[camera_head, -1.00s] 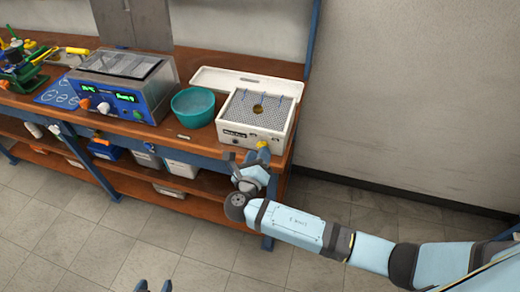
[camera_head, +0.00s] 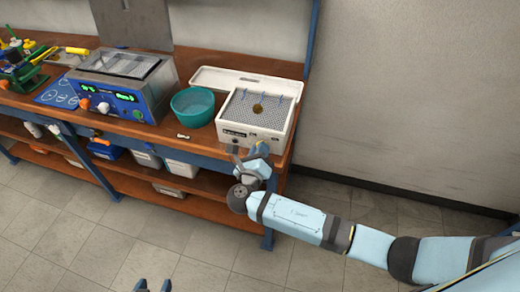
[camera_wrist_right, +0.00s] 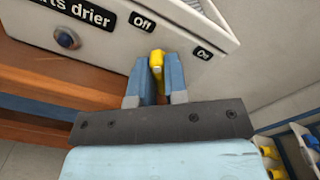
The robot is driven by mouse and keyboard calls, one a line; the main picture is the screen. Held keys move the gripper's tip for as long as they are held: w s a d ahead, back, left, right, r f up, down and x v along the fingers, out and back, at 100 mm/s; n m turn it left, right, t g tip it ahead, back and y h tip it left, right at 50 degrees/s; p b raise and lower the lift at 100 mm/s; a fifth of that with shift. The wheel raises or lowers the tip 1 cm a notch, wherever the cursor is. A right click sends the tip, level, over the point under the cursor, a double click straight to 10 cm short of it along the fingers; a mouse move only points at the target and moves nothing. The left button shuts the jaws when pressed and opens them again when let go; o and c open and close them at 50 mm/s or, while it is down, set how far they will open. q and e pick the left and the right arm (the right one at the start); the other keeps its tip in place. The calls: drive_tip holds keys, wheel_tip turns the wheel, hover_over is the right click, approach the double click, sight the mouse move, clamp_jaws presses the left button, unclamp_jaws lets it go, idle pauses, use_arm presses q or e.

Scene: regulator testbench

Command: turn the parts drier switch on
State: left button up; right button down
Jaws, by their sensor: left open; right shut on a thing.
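The parts drier (camera_head: 236,140) is a white box with a perforated top, on the right end of the wooden bench. Its front shows in the right wrist view (camera_wrist_right: 120,40), with "Off" and "On" labels. The yellow switch lever (camera_wrist_right: 157,60) lies between these labels. My right gripper (camera_wrist_right: 161,75) is shut on the lever, a blue finger on each side; in the head view (camera_head: 260,149) it is at the drier's front and hides the lever. My left gripper (camera_head: 153,286) is open and empty at the bottom edge, low and away from the bench.
A teal bowl (camera_head: 193,107) stands left of the drier, with a blue machine (camera_head: 120,95) beyond it. A white lid or tray (camera_head: 245,83) lies behind the drier. Bins fill the lower shelf; the floor in front is clear.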

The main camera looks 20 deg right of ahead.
drive_tip(key=shift+r+m+p, duration=0.1)
drive_tip(key=shift+m+p, duration=0.3)
drive_tip(key=shift+m, duration=1.5)
drive_tip(key=m, duration=0.3)
drive_tip(key=shift+d+m, duration=0.1)
drive_tip(key=shift+m, duration=0.2)
drive_tip(key=m+b, duration=0.1)
drive_tip(key=m, duration=0.2)
drive_tip(key=shift+s+m, duration=0.1)
drive_tip(key=shift+m, duration=0.2)
drive_tip(key=m+b, duration=0.2)
drive_tip(key=m, duration=0.1)
drive_tip(key=shift+d+f+m, duration=0.1)
drive_tip(key=shift+f+m, duration=0.1)
drive_tip(key=shift+m, duration=0.1)
drive_tip(key=shift+r+m+b, duration=0.1)
drive_tip(key=shift+m+b, duration=0.4)
drive_tip(key=c, duration=1.1)
unclamp_jaws()
drive_tip(key=shift+c, duration=0.2)
